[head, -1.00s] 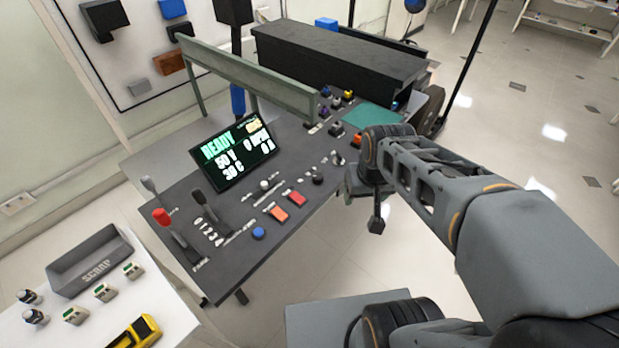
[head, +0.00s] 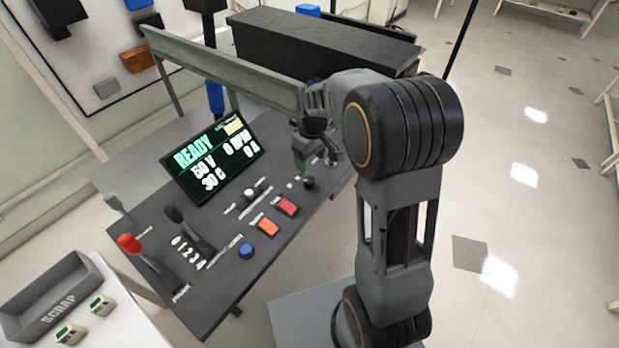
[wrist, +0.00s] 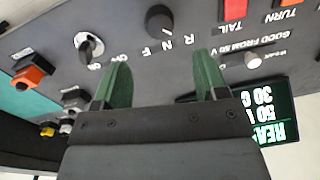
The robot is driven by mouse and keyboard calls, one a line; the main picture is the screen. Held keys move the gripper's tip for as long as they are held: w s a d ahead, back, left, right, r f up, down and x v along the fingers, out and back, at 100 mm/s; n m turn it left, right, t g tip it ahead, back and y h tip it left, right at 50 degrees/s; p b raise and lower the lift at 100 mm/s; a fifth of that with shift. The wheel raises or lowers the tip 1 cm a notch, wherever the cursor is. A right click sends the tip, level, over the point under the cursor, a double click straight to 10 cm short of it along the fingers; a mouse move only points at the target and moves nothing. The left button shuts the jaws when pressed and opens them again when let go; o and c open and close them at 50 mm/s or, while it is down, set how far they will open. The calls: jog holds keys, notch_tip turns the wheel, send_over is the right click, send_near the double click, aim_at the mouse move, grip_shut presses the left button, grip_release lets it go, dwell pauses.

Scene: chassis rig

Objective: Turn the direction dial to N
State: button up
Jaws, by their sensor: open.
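The direction dial (wrist: 158,20) is a round black knob near the top of the wrist view, with the letters F, N and R printed beside it. I cannot tell which letter it points at. In the head view the dial (head: 308,183) sits on the dark control panel (head: 225,290), just below my gripper (head: 303,160). My gripper is open and empty. In the wrist view its two green fingers (wrist: 162,65) stand apart, with the dial beyond the gap and no visible contact.
Red and orange buttons (head: 288,207) (head: 266,227) and a lit READY screen (head: 210,155) are close by. A rail (head: 215,65) runs behind the panel.

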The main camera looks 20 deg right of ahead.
aim_at(310, 180)
notch_tip(310, 180, down, 9)
jog(key=shift+s+a+r, duration=0.1)
jog(key=shift+s+a, duration=0.05)
dwell(0.4)
jog(key=c, duration=0.9)
